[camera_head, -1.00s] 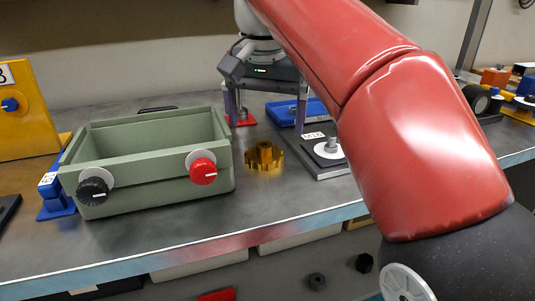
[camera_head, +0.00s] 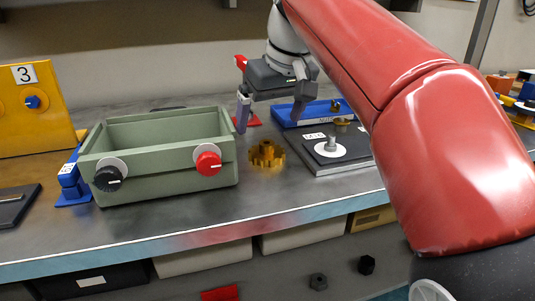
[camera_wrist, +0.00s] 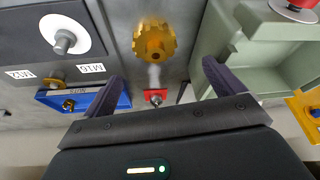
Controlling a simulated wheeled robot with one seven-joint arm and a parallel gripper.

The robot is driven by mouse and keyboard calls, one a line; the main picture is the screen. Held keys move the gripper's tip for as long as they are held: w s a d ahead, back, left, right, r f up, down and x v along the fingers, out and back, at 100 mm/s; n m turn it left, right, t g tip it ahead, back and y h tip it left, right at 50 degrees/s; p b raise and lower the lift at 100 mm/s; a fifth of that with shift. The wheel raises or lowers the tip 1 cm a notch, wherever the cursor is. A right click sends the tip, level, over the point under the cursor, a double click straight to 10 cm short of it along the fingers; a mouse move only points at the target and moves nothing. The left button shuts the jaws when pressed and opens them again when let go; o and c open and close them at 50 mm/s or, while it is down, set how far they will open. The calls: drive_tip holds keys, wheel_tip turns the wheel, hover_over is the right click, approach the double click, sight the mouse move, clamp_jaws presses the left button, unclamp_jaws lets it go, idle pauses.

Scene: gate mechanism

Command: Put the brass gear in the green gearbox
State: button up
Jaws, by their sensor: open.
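The brass gear (camera_head: 266,155) lies on the grey bench just right of the green gearbox (camera_head: 165,189). It also shows in the wrist view (camera_wrist: 154,40), ahead of my fingers. The gearbox is an open-topped green box with a black knob (camera_head: 108,178) and a red knob (camera_head: 208,162) on its front; its visible inside looks empty. My gripper (camera_head: 270,115) is open and empty, above the bench behind the gear. In the wrist view its two dark fingers (camera_wrist: 160,90) are spread, with the gear beyond the gap between them.
A dark plate with a peg on a white disc (camera_head: 329,148) and a blue tray (camera_head: 310,113) stand right of the gear. A red piece (camera_wrist: 155,96) lies behind it. A yellow panel marked 3 (camera_head: 30,110) and a blue block (camera_head: 72,183) are at left. Bench in front is clear.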

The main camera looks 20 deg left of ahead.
sight(267, 143)
drive_tip(key=shift+w+a+f+n, duration=0.1)
drive_tip(key=shift+w+f+n, duration=0.05)
drive_tip(key=shift+f+n, duration=0.2)
drive_tip(key=x, duration=0.2)
drive_tip(key=b+x, duration=0.1)
drive_tip(key=x, duration=0.4)
drive_tip(key=shift+d+f+b, duration=0.15)
drive_tip(key=shift+d+b, duration=0.15)
drive_tip(key=shift+d, duration=0.05)
drive_tip(key=shift+c, duration=0.3)
drive_tip(key=c, duration=1.3)
